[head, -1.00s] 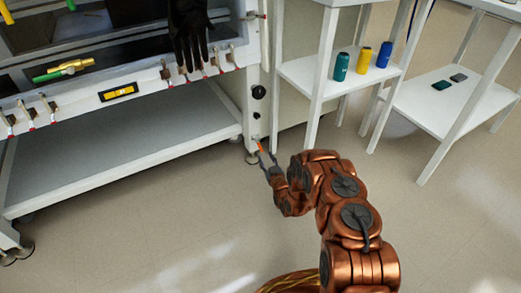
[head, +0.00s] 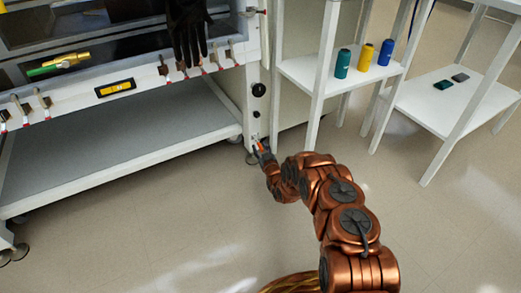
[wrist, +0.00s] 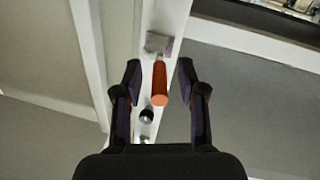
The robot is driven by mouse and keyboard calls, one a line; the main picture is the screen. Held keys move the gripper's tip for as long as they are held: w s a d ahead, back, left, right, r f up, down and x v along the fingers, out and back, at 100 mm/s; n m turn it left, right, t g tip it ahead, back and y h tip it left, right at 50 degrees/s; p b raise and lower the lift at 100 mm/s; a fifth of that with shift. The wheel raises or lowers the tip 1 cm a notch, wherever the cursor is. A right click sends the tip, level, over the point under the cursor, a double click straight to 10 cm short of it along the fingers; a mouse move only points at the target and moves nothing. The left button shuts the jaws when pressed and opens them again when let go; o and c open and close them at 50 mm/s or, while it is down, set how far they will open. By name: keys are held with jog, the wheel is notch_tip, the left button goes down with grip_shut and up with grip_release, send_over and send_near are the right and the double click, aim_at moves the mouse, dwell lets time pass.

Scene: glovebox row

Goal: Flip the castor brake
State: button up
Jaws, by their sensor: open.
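The castor brake shows as an orange lever (wrist: 160,84) on a grey block (wrist: 159,43) fixed to the white glovebox leg (wrist: 165,15). In the wrist view its rounded end points towards me. My gripper (wrist: 160,73) is open, with one dark finger on each side of the lever and a visible gap on both sides. In the head view my gripper (head: 266,157) is low at the foot of the right front leg (head: 256,110). The orange lever (head: 260,147) is partly hidden by the gripper there.
The glovebox's lower shelf (head: 120,145) lies left of the leg. The floor (head: 180,220) in front is clear.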

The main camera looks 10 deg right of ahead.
jog(key=shift+c, duration=0.3)
grip_shut()
dwell(0.3)
